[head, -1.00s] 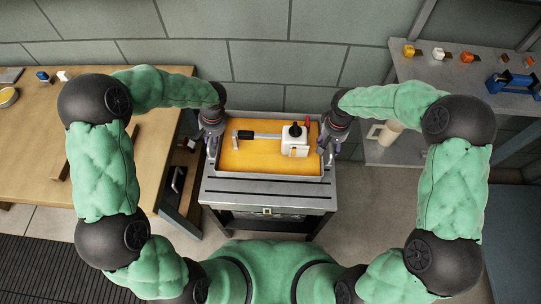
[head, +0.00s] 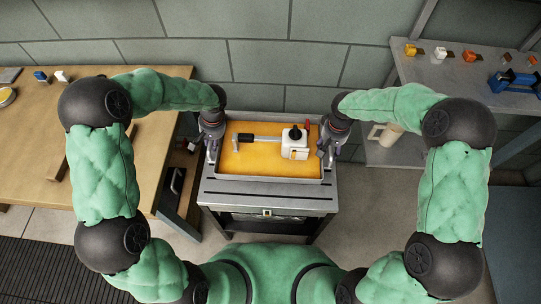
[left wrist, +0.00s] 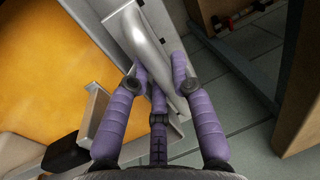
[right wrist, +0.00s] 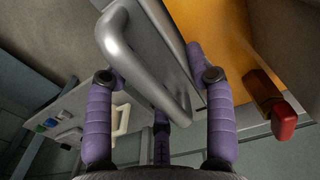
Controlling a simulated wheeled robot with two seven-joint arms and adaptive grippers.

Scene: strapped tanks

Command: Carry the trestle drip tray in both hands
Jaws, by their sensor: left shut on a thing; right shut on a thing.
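The drip tray (head: 273,180) is a shallow grey metal tray with a yellow-orange inside, seen in the middle of the head view over the grey trestle (head: 268,200). I cannot tell whether it touches the trestle top. My left gripper (head: 212,148) is shut on the tray's left handle, a silver bar (left wrist: 150,40) in the left wrist view. My right gripper (head: 329,148) is shut on the right handle, a silver bar (right wrist: 155,65) in the right wrist view. In the tray lie a white block with a black knob (head: 295,149) and a dark bar (head: 260,138).
A wooden bench (head: 30,140) stands at left. A grey shelf (head: 450,75) at right holds several small blocks and a blue holder (head: 515,82). A tiled wall (head: 270,60) is close behind the tray. Grey floor shows in front on both sides of the trestle.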

